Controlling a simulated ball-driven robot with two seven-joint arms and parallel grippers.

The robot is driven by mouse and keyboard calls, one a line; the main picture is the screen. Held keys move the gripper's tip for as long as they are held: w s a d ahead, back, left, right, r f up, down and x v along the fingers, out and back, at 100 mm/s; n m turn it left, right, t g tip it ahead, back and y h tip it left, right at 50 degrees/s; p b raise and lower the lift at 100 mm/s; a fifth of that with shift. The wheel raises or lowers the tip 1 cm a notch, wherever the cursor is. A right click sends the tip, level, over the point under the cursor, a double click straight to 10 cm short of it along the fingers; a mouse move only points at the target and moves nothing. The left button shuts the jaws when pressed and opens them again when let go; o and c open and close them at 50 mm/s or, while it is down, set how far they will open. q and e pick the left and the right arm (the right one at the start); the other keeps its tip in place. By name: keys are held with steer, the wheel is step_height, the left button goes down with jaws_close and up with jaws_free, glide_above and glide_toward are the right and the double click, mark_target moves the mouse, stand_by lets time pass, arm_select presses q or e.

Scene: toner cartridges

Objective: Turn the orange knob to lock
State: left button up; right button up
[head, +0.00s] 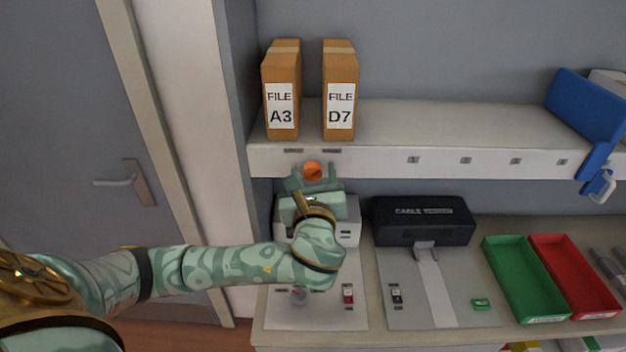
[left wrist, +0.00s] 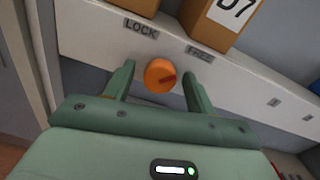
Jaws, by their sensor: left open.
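My left gripper (head: 313,178) is open, with one finger on each side of the knob. In the left wrist view its fingers (left wrist: 158,80) flank the knob with visible gaps; whether they reach its depth I cannot tell. My right gripper is not in view.
File boxes A3 (head: 281,92) and D7 (head: 340,92) stand on the shelf (head: 430,125) above the knob. Below are a white device (head: 348,228), a black cable box (head: 422,220), a green tray (head: 524,277) and a red tray (head: 573,275). A blue object (head: 585,105) is at right.

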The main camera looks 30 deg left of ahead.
arm_select(q)
steer(key=c, duration=1)
steer(key=n+p, duration=0.1)
steer(key=n, duration=0.1)
steer(key=shift+s+n, duration=0.1)
steer(key=shift+n, duration=0.3)
steer(key=n+p, duration=0.1)
steer(key=n, duration=0.2)
steer(key=shift+n, duration=0.3)
steer(key=n, duration=0.2)
steer(key=shift+n, duration=0.4)
steer(key=n, duration=0.2)
steer(key=shift+f+n, duration=0.1)
steer(key=shift+n, duration=0.2)
steer(key=n+b, duration=0.1)
steer(key=n, duration=0.4)
steer(key=shift+n, duration=0.4)
steer(key=shift+h, duration=0.4)
